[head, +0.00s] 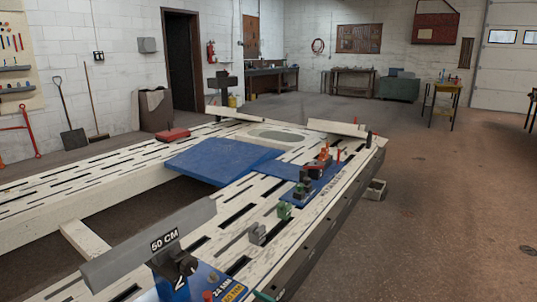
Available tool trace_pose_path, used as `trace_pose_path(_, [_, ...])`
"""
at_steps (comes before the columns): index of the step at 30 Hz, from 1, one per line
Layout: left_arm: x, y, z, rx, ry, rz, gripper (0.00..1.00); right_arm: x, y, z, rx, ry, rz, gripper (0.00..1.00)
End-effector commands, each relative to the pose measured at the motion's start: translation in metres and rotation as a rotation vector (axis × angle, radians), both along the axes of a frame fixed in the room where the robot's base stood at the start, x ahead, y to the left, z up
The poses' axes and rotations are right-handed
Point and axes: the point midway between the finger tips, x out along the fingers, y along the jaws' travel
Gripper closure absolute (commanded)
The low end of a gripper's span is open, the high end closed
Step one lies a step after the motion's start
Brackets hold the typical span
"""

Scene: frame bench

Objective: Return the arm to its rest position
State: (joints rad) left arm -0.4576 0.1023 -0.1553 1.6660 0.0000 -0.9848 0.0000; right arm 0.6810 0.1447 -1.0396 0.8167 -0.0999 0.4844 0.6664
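Neither of my grippers shows in the head view, and no part of my arms can be made out. The white slotted frame bench (225,240) fills the lower middle and runs away to the back right. A grey bar marked "50 CM" (150,245) lies across a dark holder marked "2" (180,275) at the near end.
A blue sloped panel (220,162) rests on the bench. Small green and grey clamps (257,234) and a red-orange tool on a blue plate (320,170) stand along its right side. A red case (172,134) lies at the far left. The floor (450,220) at right is mostly clear.

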Motion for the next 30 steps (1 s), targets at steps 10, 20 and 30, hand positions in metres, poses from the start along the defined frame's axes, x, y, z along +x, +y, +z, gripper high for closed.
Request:
trace_pose_path(10, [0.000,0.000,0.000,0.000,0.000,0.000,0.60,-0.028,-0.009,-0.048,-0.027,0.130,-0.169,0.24])
trace_pose_path(20, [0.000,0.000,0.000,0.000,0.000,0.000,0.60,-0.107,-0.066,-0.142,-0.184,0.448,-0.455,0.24])
trace_pose_path(30, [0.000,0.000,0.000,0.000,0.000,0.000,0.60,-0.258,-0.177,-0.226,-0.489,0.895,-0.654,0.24])
